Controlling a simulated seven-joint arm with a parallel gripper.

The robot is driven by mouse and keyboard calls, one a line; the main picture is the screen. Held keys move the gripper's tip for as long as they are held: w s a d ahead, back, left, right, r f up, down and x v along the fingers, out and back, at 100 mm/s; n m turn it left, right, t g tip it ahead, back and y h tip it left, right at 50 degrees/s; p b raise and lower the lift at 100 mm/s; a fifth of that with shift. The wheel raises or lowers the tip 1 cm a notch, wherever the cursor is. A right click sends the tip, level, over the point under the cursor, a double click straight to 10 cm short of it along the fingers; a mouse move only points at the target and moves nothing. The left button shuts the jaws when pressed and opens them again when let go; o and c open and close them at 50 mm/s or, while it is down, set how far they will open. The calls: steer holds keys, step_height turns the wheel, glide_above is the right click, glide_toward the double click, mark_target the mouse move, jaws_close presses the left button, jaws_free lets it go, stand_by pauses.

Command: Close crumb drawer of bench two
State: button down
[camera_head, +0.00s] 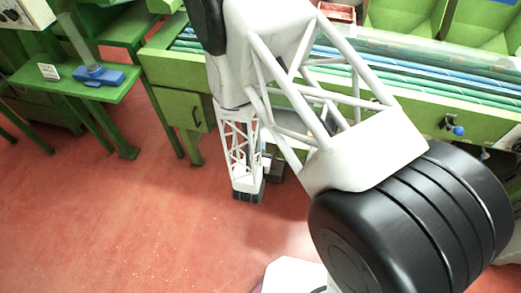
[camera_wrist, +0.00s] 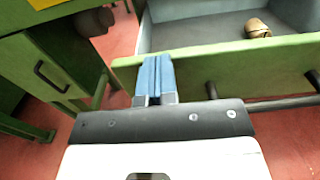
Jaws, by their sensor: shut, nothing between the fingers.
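In the wrist view an open drawer (camera_wrist: 225,62) with a green front and a grey inside lies ahead. A brown cork-like piece (camera_wrist: 259,31) is inside it, toward the right. My gripper (camera_wrist: 156,60) has blue fingers, shut together and empty. They overlap the left part of the drawer front in the picture; I cannot tell whether they touch it. In the head view my arm covers much of the bench (camera_head: 178,65), and the drawer cannot be made out clearly there.
A green cabinet with a black handle (camera_wrist: 50,76) stands at the left in the wrist view. A brown rounded object (camera_wrist: 94,21) is near it. In the head view a green side table (camera_head: 70,85) holds a blue device (camera_head: 100,76). Red floor (camera_head: 110,215) is clear at lower left.

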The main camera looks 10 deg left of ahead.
steer(key=w, duration=1.7)
steer(key=shift+w+r, duration=0.1)
steer(key=shift+w, duration=0.35)
steer(key=s, duration=1.5)
